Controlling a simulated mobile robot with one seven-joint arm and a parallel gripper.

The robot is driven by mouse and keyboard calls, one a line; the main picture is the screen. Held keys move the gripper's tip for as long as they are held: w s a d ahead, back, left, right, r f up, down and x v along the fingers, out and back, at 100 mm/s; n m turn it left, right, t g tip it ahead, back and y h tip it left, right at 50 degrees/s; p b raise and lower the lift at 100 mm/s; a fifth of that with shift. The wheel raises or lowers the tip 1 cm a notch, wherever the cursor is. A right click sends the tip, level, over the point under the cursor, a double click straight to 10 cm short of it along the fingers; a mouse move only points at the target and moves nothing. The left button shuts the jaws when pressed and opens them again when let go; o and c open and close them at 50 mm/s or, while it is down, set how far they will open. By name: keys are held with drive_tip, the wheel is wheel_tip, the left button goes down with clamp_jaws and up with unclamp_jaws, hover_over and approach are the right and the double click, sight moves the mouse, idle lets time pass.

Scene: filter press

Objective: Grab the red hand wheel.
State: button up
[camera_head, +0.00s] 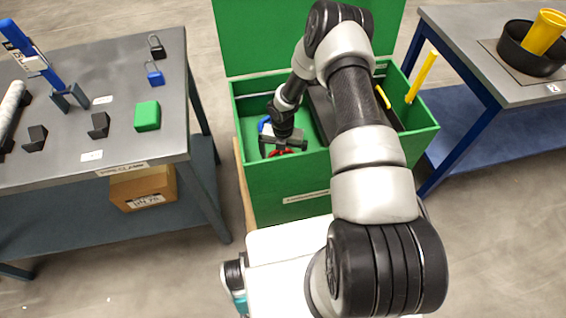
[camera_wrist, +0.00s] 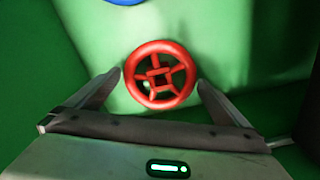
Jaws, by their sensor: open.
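The red hand wheel (camera_wrist: 160,98) is a spoked ring with a square hub. It lies inside the green box (camera_head: 290,180), against a green inner surface. In the head view only a bit of its red rim (camera_head: 285,151) shows below my gripper (camera_head: 282,143). In the wrist view my gripper (camera_wrist: 160,83) is open, with one finger to the left of the wheel and one to the right. A gap shows between each finger and the rim in that view. I cannot tell how far the wheel lies beyond the fingertips.
A blue object (camera_head: 265,125) lies near the wheel in the box. A black divider or tray and yellow handles (camera_head: 422,78) stand at the box's right. The box's raised lid (camera_head: 260,40) is behind. Grey tables (camera_head: 60,170) flank the box.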

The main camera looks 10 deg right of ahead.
drive_tip(key=shift+a+f, duration=0.1)
drive_tip(key=shift+f, duration=0.5)
drive_tip(key=c, duration=1)
